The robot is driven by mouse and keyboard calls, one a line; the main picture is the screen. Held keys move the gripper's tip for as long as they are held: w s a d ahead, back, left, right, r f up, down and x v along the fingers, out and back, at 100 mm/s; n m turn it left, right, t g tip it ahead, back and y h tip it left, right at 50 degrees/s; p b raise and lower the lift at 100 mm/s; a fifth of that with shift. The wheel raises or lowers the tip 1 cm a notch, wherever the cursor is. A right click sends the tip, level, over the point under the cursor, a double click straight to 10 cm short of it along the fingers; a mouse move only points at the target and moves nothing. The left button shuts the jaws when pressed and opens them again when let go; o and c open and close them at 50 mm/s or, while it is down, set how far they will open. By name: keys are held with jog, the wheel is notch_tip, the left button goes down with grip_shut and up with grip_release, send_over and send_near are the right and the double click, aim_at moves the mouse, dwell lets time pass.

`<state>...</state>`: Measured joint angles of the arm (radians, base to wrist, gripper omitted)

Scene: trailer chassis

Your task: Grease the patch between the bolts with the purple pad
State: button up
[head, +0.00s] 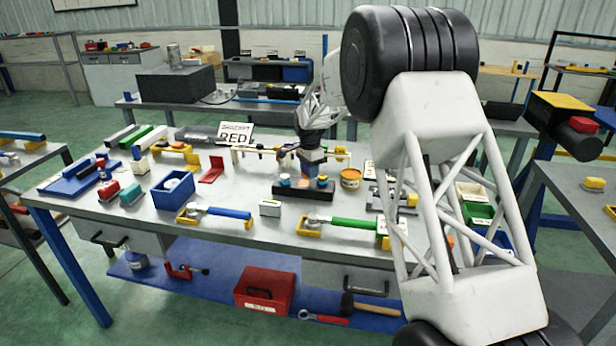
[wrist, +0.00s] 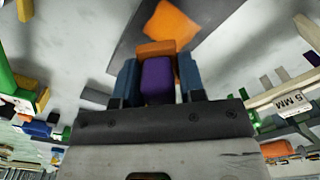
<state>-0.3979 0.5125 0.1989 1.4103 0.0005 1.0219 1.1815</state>
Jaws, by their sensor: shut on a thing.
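My gripper (head: 312,160) is over the middle of the grey workbench in the head view, pointing down. In the wrist view its two blue fingers (wrist: 157,82) are shut on a purple pad (wrist: 157,80). An orange piece (wrist: 156,48) shows at the pad's far end; I cannot tell if it is joined to the pad. Beyond it, an orange patch (wrist: 172,24) lies on a dark plate (wrist: 130,50). A black bar (head: 303,192) with small blue and orange pieces on it is just below my gripper in the head view. I cannot make out the bolts, or whether the pad touches anything.
The workbench (head: 255,237) is crowded. A blue bin (head: 172,190) stands left, an orange-topped tin (head: 350,178) right of the black bar. Blue-handled (head: 222,212) and green-handled (head: 350,223) tools lie in front.

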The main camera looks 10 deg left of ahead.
jog(key=shift+r, duration=2.4)
